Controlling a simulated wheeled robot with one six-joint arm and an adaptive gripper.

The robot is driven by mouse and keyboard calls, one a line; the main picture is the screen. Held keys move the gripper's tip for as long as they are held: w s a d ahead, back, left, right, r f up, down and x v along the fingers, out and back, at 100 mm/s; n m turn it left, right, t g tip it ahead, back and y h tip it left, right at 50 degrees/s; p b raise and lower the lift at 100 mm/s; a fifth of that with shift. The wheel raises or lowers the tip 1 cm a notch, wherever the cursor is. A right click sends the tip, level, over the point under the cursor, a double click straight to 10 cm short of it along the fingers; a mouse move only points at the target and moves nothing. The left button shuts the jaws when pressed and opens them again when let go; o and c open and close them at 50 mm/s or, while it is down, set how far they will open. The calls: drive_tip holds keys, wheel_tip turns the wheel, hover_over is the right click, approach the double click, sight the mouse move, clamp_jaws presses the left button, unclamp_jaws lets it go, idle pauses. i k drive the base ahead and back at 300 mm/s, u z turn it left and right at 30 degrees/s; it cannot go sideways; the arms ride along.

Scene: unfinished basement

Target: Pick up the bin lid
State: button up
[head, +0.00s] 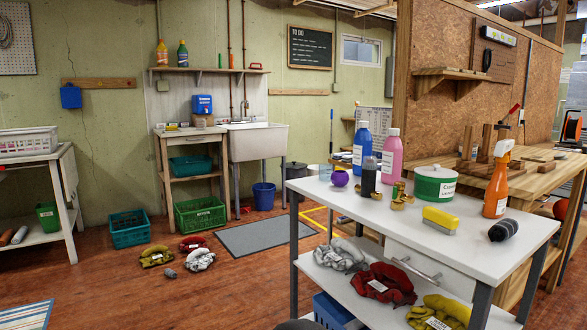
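The red floor (190,300) at front left is mostly clear.

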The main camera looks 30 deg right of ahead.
sight(294, 164)
drive_tip(key=z, duration=0.25)
drive_tip(key=i, duration=4.25)
drive_tip(key=z, duration=1.95)
drive_tip(key=i, duration=4.9)
drive_tip(key=z, duration=0.1)
